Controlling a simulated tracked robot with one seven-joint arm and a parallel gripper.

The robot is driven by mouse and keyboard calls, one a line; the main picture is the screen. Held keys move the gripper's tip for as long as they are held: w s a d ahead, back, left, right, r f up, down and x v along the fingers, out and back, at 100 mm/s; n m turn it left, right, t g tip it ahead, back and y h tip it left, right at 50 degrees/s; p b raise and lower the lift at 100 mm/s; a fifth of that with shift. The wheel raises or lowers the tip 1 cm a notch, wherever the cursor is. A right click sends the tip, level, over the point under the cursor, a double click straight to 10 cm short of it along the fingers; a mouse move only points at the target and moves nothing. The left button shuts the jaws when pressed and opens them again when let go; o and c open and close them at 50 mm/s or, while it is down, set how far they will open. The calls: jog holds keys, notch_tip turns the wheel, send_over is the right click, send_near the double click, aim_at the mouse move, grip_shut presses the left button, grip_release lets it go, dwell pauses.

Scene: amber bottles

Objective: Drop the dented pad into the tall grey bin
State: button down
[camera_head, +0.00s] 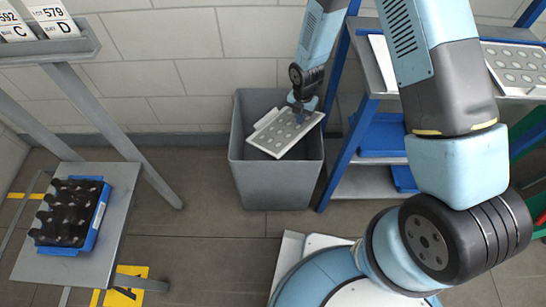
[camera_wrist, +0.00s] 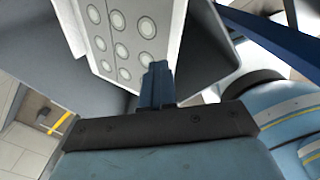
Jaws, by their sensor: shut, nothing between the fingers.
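The pale pad (camera_head: 279,138) with rows of round dents lies tilted in the mouth of the tall grey bin (camera_head: 277,184), partly over its front. In the wrist view the pad (camera_wrist: 108,52) is just beyond my fingers. My gripper (camera_head: 299,114) points down into the bin opening, right over the pad; its fingers (camera_wrist: 157,85) are shut together with nothing between them. Whether they touch the pad I cannot tell. Part of the pad is hidden behind the gripper.
A blue-framed rack (camera_head: 350,150) stands close right of the bin, with another pale dented pad (camera_head: 520,68) on its upper shelf. At left, a grey stand (camera_head: 100,262) carries a blue tray (camera_head: 99,216) of dark bottles. Signs reading C and D sit on a ledge (camera_head: 55,48) above.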

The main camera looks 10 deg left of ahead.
jog(key=c, duration=1.8)
grip_release()
jog(key=shift+a, duration=0.15)
jog(key=shift+c, duration=0.2)
jog(key=o, duration=0.5)
jog(key=shift+c, duration=0.2)
notch_tip(320, 180, up, 14)
jog(key=shift+f, duration=0.15)
